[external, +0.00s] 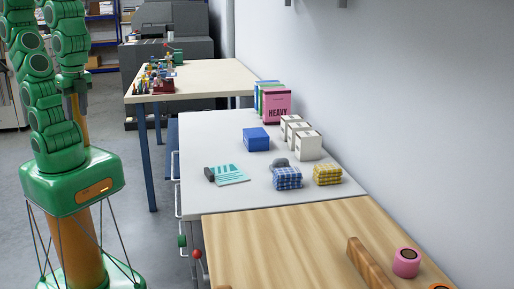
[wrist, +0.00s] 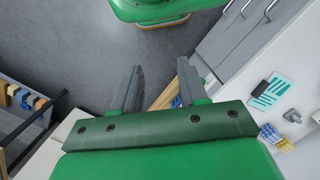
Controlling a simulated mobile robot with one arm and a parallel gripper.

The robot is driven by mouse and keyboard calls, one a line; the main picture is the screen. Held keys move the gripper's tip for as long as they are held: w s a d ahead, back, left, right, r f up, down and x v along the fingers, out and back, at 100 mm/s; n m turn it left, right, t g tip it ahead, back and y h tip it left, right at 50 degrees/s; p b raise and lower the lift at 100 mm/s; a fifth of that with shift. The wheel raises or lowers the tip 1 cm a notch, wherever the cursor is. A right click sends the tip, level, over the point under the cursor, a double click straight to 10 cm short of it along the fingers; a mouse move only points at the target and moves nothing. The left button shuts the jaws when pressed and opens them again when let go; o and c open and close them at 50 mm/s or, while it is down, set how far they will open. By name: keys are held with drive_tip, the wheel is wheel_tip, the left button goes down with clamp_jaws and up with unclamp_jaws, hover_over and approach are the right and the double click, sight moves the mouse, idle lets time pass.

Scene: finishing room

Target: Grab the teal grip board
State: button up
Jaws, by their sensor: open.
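The teal grip board (external: 230,174) lies flat on the white worktop in the external view, striped teal and pale, with a dark block at its left end. It also shows at the right of the wrist view (wrist: 273,91), with the dark piece at its left edge. My gripper (wrist: 159,82) is open, with two grey fingers spread apart and nothing between them. It is well away from the board, out over the grey floor to the left of the worktop.
Blue-checked cloths (external: 286,178) and yellow-checked cloths (external: 327,175) sit right of the board, with a grey rounded thing (external: 279,163) behind. A blue box (external: 256,139), white boxes (external: 308,145) and a pink "HEAVY" binder (external: 277,107) stand farther back. A wooden table (external: 290,235) adjoins in front.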

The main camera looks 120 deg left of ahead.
drive_tip(key=shift+o, duration=0.5)
drive_tip(key=w+d+n+h, duration=0.2)
drive_tip(key=w+d+n, duration=0.2)
drive_tip(key=w, duration=0.7)
drive_tip(key=w+a+f+n+h, duration=0.3)
drive_tip(key=w+f+n+h, duration=0.1)
drive_tip(key=w, duration=0.2)
drive_tip(key=n+t+h, duration=0.4)
drive_tip(key=n+t, duration=0.4)
drive_tip(key=n, duration=0.6)
hover_over(211, 174)
drive_tip(key=s+d, duration=0.2)
drive_tip(key=d, duration=0.7)
wheel_tip(211, 174, down, 12)
drive_tip(key=s+a+f+n+t+y, duration=0.1)
drive_tip(key=a+f+n, duration=0.1)
drive_tip(key=a, duration=0.2)
drive_tip(key=s+a+f+n+t, duration=0.2)
drive_tip(key=a+f+n, duration=0.1)
drive_tip(key=a, duration=0.2)
drive_tip(key=s+a+f+n+t+y, duration=0.1)
drive_tip(key=s+a+f+n+t, duration=0.1)
drive_tip(key=a, duration=0.2)
drive_tip(key=shift+s+a+f+y, duration=0.25)
drive_tip(key=shift+y, duration=0.05)
drive_tip(key=shift+x, duration=3.85)
